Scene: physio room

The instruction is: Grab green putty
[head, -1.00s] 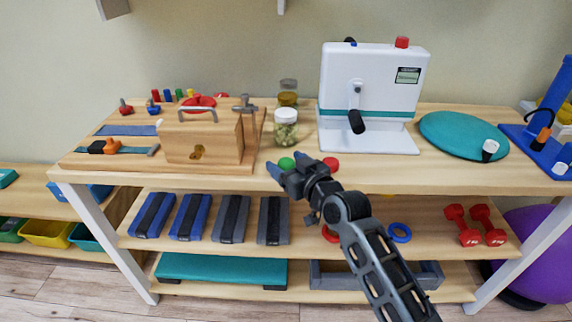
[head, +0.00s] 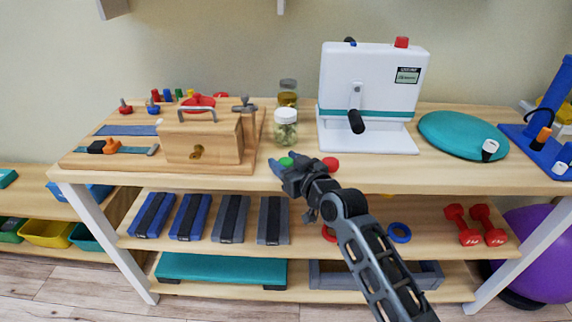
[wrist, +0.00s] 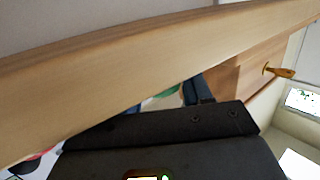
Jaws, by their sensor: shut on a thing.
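The green putty (head: 286,161) shows as a small green patch near the front edge of the table top, between my gripper's blue-tipped fingers. In the wrist view a green sliver of the putty (wrist: 168,91) shows beside a blue finger, mostly hidden by the dark gripper body. My gripper (head: 287,165) is shut on the green putty, at the table's front edge. The fingers hide much of the putty, and I cannot tell whether it still touches the table.
A red putty piece (head: 331,163) lies just right of my gripper. A lidded jar (head: 285,130) stands behind it. A wooden box (head: 200,145) on a board is left, a white machine (head: 370,95) back right. A shelf (head: 300,210) with weights lies below the table edge.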

